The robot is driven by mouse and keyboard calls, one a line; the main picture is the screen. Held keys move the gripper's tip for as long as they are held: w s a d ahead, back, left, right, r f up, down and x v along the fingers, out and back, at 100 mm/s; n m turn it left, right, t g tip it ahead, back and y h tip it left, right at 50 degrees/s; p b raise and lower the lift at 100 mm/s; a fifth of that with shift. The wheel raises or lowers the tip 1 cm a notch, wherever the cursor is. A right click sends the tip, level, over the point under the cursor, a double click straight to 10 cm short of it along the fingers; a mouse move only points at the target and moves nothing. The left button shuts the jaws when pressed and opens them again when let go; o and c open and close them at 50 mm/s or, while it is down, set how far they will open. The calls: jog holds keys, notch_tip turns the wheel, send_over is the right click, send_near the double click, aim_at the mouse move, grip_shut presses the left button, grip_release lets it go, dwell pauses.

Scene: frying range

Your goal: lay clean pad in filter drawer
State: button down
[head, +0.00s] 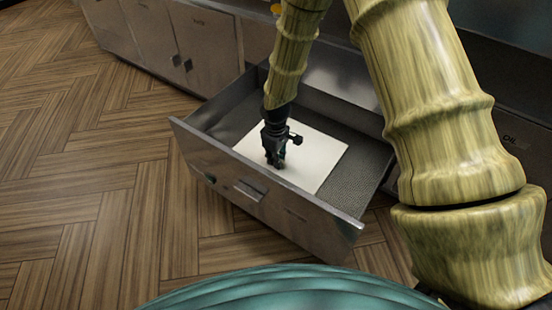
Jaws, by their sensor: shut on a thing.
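The clean pad (318,163) is a flat white sheet inside the open filter drawer (262,198). It lies over the grey mesh floor of the drawer, towards the front; whether it rests fully on the mesh or is slightly raised I cannot tell. My gripper (275,160) is dark and points down into the drawer over the left part of the pad. It is shut on the pad. The fingers and wrist hide the gripped spot and part of the pad behind them.
Bare mesh (352,185) shows right of the pad. The drawer's front panel has a handle (249,190). Closed steel cabinet doors (205,45) stand at the back left. The wooden floor (80,170) to the left is clear. My arm covers much of the right side.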

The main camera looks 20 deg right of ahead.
jog(key=c, duration=1.5)
grip_release()
notch_tip(320, 180, up, 12)
jog(key=p, duration=0.5)
jog(key=shift+r, duration=0.1)
